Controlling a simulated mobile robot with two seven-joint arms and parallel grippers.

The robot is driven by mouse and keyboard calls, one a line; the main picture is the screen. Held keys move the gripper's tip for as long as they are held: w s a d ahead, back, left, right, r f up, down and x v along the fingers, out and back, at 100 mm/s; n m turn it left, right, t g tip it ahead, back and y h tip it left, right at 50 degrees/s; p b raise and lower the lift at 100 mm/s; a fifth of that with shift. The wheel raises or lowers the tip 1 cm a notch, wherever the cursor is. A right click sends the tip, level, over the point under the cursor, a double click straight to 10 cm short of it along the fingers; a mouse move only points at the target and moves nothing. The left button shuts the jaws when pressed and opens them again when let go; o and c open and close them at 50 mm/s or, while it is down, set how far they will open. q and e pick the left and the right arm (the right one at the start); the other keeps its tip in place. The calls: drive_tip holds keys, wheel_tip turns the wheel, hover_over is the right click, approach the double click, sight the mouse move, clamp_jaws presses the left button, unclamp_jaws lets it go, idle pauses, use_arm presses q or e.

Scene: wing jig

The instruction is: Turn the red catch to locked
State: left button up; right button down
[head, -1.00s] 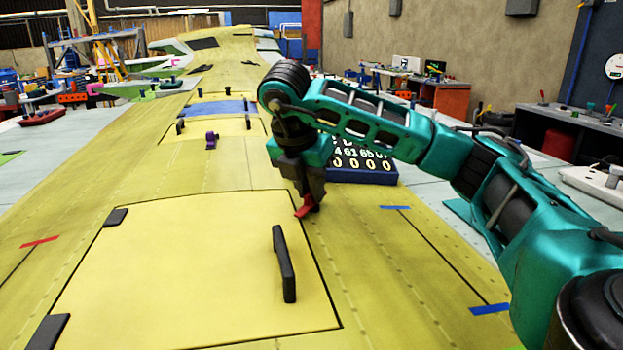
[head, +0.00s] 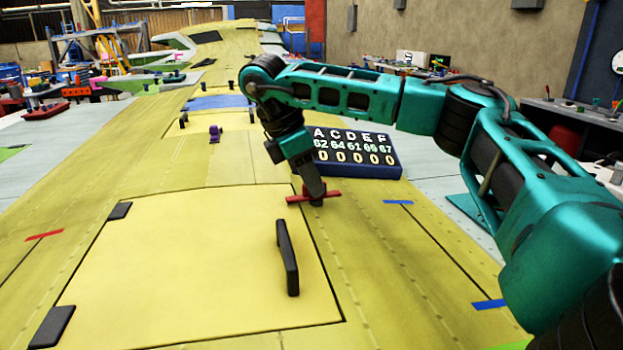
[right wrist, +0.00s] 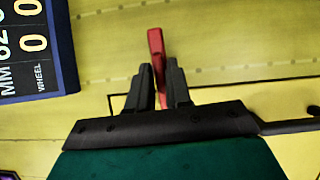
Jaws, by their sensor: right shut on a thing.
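The red catch (head: 328,194) sits at the right edge of the yellow hatch panel (head: 190,262), near its far right corner. In the head view it lies crosswise, with an end showing on each side of my gripper. My right gripper (head: 314,194) comes down on it at a tilt and is shut on it. In the right wrist view the red catch (right wrist: 156,50) stands between the two dark fingers (right wrist: 160,82) and reaches past their tips. The fingers hide part of the catch. My left gripper is not in view.
A black handle (head: 287,258) stands up from the panel, left of and nearer than the catch. A dark blue number board (head: 372,170) lies just beyond the catch.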

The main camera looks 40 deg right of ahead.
drive_tip(key=shift+m, duration=0.4)
drive_tip(key=c, duration=1.2)
unclamp_jaws()
drive_tip(key=shift+o, duration=0.2)
drive_tip(key=v, duration=1.3)
drive_tip(key=shift+d, duration=0.2)
drive_tip(key=shift+w, duration=0.15)
